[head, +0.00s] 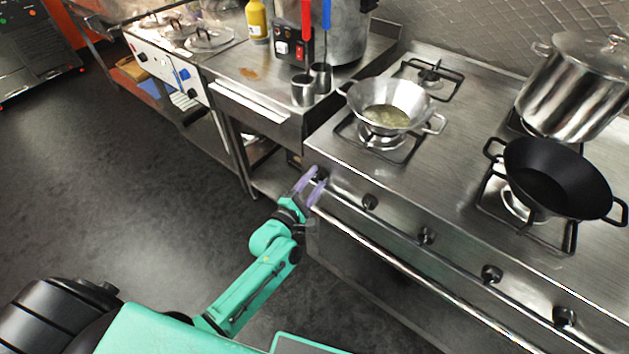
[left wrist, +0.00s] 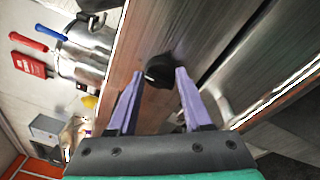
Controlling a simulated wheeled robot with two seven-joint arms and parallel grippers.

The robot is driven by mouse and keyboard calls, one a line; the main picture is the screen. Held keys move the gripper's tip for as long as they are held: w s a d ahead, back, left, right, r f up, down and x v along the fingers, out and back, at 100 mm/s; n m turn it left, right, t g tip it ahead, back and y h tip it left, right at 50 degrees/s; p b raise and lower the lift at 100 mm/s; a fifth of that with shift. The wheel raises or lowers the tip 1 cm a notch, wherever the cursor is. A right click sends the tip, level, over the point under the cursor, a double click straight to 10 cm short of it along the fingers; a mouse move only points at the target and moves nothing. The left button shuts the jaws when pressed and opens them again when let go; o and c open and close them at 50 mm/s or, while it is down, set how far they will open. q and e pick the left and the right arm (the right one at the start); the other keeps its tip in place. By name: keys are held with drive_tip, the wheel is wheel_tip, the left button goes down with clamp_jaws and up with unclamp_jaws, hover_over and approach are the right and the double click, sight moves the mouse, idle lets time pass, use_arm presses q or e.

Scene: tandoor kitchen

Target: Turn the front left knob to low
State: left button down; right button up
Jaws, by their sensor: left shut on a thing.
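The stove's front panel carries a row of black knobs. The leftmost knob (head: 320,174) is at the left end, partly hidden by my left gripper (head: 317,178). In the left wrist view the black knob (left wrist: 160,70) sits between the two purple fingers of the left gripper (left wrist: 159,74), which is shut on it. I cannot make out the knob's pointer or setting. The front left burner (head: 380,142) is under a steel wok (head: 387,107) with yellowish liquid in it; no flame can be made out. My right gripper is not in view.
Another knob (head: 370,201) is just right of the held one, with more farther along. A long oven handle (head: 400,262) runs below them. A black pan (head: 555,178) and a lidded steel pot (head: 575,90) stand on the right burners. The floor at left is clear.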

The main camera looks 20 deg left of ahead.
use_arm(q)
drive_tip(key=m, duration=0.3)
drive_tip(key=shift+f+b, duration=0.2)
drive_tip(key=shift+b, duration=0.15)
drive_tip(key=m, duration=0.4)
drive_tip(key=shift+t+h+b, duration=0.3)
drive_tip(key=shift+b, duration=0.1)
drive_tip(key=m, duration=0.4)
drive_tip(key=shift+a+f+h+b, duration=0.1)
drive_tip(key=shift+h+b, duration=0.2)
drive_tip(key=shift+h, duration=0.1)
drive_tip(key=m, duration=0.5)
drive_tip(key=shift+w+h, duration=0.1)
drive_tip(key=shift+h, duration=0.2)
drive_tip(key=m+h, duration=0.1)
drive_tip(key=m, duration=0.4)
drive_tip(key=shift+a+b, duration=0.15)
drive_tip(key=shift+b, duration=0.25)
drive_tip(key=m, duration=0.4)
drive_tip(key=shift+a+m+h, duration=0.1)
drive_tip(key=shift+m+h, duration=0.2)
drive_tip(key=m+g, duration=0.1)
drive_tip(key=m, duration=0.3)
drive_tip(key=shift+m, duration=0.4)
drive_tip(key=m, duration=0.3)
drive_tip(key=shift+w+r+m+g+h, duration=0.1)
drive_tip(key=shift+r+m+g+h, duration=0.15)
drive_tip(key=shift+m+g+h, duration=0.05)
drive_tip(key=shift+m, duration=0.3)
